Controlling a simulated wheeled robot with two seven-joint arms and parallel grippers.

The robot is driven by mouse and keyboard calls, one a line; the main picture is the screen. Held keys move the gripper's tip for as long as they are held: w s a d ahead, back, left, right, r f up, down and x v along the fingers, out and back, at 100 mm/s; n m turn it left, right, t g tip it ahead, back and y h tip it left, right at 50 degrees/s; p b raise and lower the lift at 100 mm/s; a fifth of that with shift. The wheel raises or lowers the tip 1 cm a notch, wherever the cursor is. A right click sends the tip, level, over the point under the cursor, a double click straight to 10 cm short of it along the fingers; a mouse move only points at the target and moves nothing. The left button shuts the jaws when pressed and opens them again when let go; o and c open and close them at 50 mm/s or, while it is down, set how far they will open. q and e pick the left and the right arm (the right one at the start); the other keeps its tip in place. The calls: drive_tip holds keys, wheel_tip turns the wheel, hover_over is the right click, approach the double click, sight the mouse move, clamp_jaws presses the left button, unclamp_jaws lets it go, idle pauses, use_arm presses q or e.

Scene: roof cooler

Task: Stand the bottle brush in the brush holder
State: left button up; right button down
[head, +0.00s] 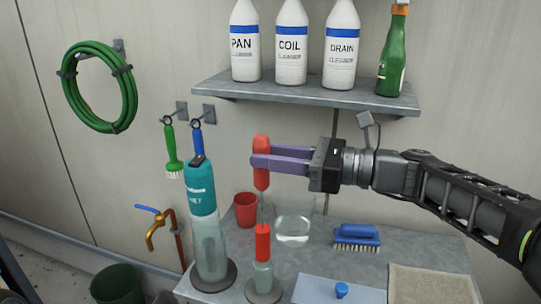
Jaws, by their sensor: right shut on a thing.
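My right gripper (254,162) reaches in from the right with purple fingers shut on a red handle (261,178), which I take to be the bottle brush's. The handle is upright, and a thin shaft (262,210) runs down from it. Directly below is a small clear vessel (262,277) with a red upper part (262,243) on a dark round base. I cannot tell whether the shaft enters it or passes in front or behind. No bristles show clearly. Which thing is the brush holder is not certain. My left gripper is out of view.
A tall clear cylinder with a teal top (201,190) stands left. A red cup (246,209), glass bowl (293,230) and blue scrub brush (356,236) sit on the grey worktop (325,263). A shelf (300,95) with several bottles is above. A green brush (171,148) hangs left.

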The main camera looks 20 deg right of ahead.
drive_tip(key=shift+f, duration=0.25)
idle(0.7)
wheel_tip(320, 180, down, 9)
drive_tip(key=b, duration=0.6)
idle(2.0)
drive_tip(key=shift+r, duration=0.1)
drive_tip(key=c, duration=1.1)
unclamp_jaws()
drive_tip(key=shift+o, duration=0.2)
drive_tip(key=shift+d, duration=0.1)
drive_tip(key=v, duration=0.7)
drive_tip(key=shift+s+d+b, duration=0.25)
drive_tip(key=shift+b, duration=0.05)
